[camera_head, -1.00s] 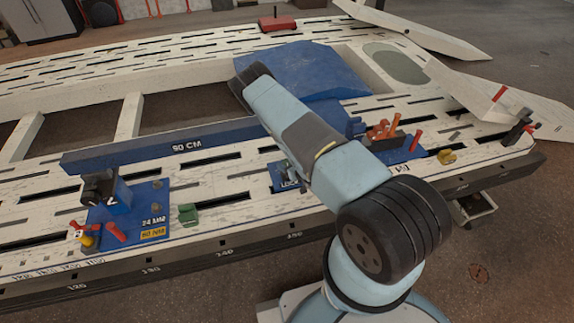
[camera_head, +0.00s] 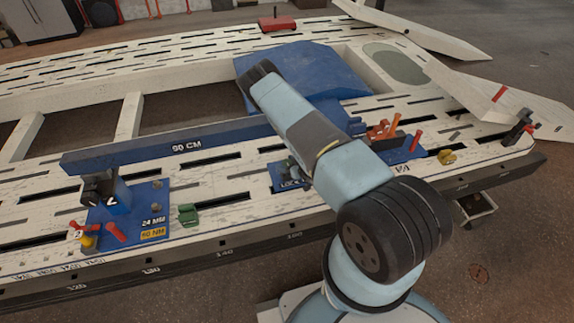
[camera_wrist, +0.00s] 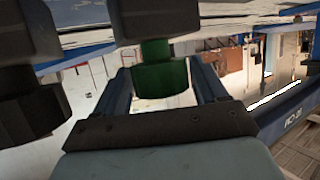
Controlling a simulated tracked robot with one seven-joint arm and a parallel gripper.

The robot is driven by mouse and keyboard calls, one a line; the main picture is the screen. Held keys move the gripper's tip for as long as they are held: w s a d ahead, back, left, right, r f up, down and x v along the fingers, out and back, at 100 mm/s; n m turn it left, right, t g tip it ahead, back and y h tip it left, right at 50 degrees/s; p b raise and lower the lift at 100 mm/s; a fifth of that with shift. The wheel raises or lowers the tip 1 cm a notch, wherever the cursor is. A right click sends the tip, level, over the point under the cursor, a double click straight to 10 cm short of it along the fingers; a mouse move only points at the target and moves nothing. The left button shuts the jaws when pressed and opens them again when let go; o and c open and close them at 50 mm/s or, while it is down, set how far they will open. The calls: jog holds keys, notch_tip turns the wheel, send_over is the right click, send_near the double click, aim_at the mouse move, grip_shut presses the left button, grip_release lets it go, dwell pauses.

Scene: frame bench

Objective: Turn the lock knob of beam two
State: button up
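A long blue beam (camera_head: 160,146) marked 90 CM lies across the bench. It also shows inverted in the wrist view (camera_wrist: 285,120). A small blue plate (camera_head: 290,184) lettered LOCK lies in front of its right part, partly hidden by my arm. In the wrist view my gripper (camera_wrist: 163,75) has its two blue fingers apart, one on each side of a green cylinder (camera_wrist: 158,78), which looks like a knob. The head view does not show the fingers clearly.
A blue base (camera_head: 148,205) with a dark clamp block (camera_head: 100,188) and red handles stands at the left. A green piece (camera_head: 188,215) sits beside it. Red and orange parts (camera_head: 385,130) stand right of my arm. Dark rounded shapes (camera_wrist: 25,105) crowd the wrist view's left.

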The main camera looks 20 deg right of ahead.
jog(key=shift+o, duration=0.5)
jog(key=shift+s, duration=0.1)
jog(key=shift+s+d, duration=0.15)
jog(key=shift+s, duration=0.05)
jog(key=v, duration=1.3)
jog(key=shift+s, duration=0.1)
